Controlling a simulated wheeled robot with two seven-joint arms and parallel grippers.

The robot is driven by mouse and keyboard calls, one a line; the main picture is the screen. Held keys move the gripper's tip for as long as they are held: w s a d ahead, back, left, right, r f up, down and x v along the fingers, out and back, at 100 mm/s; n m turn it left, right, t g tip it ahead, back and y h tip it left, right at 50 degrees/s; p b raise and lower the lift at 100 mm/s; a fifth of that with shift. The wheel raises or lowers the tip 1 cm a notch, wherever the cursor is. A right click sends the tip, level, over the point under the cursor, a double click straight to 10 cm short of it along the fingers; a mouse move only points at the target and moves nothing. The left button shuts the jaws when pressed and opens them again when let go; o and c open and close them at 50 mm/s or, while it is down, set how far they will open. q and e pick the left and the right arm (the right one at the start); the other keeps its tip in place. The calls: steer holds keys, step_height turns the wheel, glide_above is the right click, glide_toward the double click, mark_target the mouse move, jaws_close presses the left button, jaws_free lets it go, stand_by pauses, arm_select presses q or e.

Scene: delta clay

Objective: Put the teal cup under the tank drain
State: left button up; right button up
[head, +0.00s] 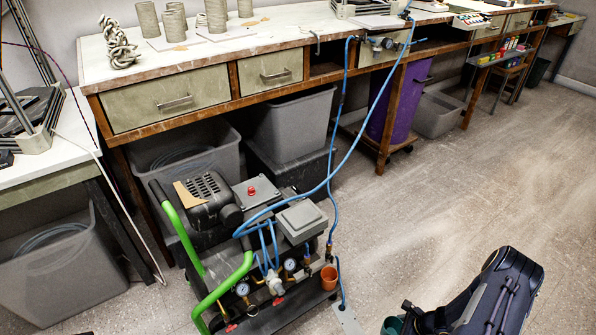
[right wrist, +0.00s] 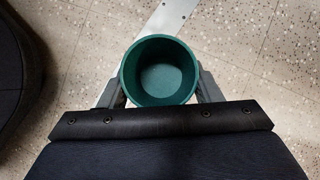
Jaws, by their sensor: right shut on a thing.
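In the head view only part of the teal cup (head: 392,326) shows at the bottom edge, beside my right gripper (head: 407,320). The compressor (head: 250,235) with its tank stands on the floor to the left of it. I cannot pick out the tank drain for certain; a thin blue tube (head: 341,285) comes down at the compressor's right end. My left gripper is not in view.
A metal strip (head: 348,322) lies on the floor between compressor and cup; it also shows in the right wrist view (right wrist: 168,18). A blue hose (head: 330,180) runs up to the workbench (head: 270,42). Floor to the right is clear.

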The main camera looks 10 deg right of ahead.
steer(key=w+a+r+n+g+y, duration=0.1)
steer(key=w+a+r+n+g, duration=0.2)
steer(key=w+a+r+n, duration=0.45)
steer(key=w+a+r+n+g, duration=0.3)
steer(key=w+a+r+n, duration=0.15)
steer(key=r, duration=0.55)
steer(key=a+r+n+g+h, duration=0.35)
steer(key=a+r+n, duration=0.4)
steer(key=r, duration=0.55)
steer(key=s+r+n+g+h+p, duration=0.1)
steer(key=r+n+p, duration=0.6)
steer(key=r+p, duration=2.2)
step_height(320, 180, up, 3)
steer(key=s+h, duration=0.1)
steer(key=s, duration=0.1)
steer(key=shift+s+a, duration=0.3)
steer(key=shift+a, duration=0.1)
steer(key=shift+g+h, duration=0.25)
